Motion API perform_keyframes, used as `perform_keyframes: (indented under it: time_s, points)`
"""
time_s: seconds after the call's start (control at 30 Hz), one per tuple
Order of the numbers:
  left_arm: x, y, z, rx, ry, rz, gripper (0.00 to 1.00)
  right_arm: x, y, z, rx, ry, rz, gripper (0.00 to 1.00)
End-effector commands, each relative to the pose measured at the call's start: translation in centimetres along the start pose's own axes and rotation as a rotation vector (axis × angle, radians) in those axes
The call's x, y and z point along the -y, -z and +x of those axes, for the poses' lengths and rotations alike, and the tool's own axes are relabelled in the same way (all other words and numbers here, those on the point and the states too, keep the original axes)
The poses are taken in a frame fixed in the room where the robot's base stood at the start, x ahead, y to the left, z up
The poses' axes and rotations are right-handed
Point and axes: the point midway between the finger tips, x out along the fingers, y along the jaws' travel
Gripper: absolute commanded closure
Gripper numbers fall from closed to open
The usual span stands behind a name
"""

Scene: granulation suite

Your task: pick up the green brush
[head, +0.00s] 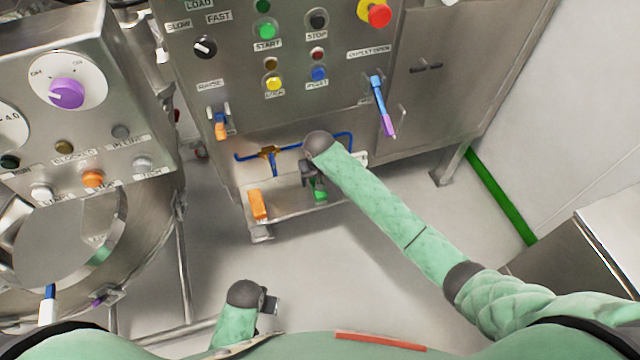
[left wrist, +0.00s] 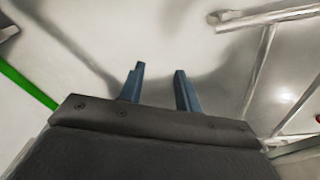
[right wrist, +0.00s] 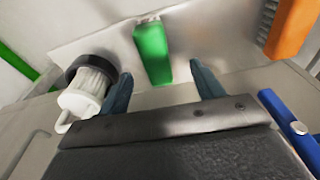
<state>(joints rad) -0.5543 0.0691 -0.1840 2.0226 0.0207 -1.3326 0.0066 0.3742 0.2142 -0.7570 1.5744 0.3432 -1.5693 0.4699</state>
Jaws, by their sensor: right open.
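The green brush (head: 320,195) lies on the low steel shelf under the control cabinet, partly hidden by my right gripper in the head view. In the right wrist view the green brush (right wrist: 152,52) shows as a green block just ahead of the fingertips, roughly between their lines. My right gripper (right wrist: 161,74) is open, with nothing between its fingers; in the head view it hangs over the shelf (head: 290,207). My left gripper (left wrist: 162,76) is open and empty above bare floor, far from the brush.
An orange brush (head: 258,204) stands at the shelf's left end. Blue pipework (head: 273,160) runs behind the shelf. A white fitting with a black ring (right wrist: 88,88) is close beside my right gripper's left finger. A steel vessel stands left; the floor between is clear.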

Motion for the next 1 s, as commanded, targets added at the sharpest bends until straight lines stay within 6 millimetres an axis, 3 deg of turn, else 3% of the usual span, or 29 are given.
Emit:
perform_keyframes:
  time_s: [0.43, 0.8, 1.0]
  points:
    - [0.4, -0.9, 2.9, 0.005, 0.005, 0.000, 0.67, -0.3, 0.4, 3.1, 0.001, -0.003, 0.001, 0.34]
    - [1.2, -2.8, 7.7, 0.009, 0.013, 0.000, 0.67, -0.8, 0.7, 7.0, 0.003, -0.003, 0.001, 0.34]
    - [1.3, -3.0, 8.3, 0.009, 0.014, -0.001, 0.67, -0.9, 0.7, 7.7, 0.000, -0.002, 0.001, 0.34]
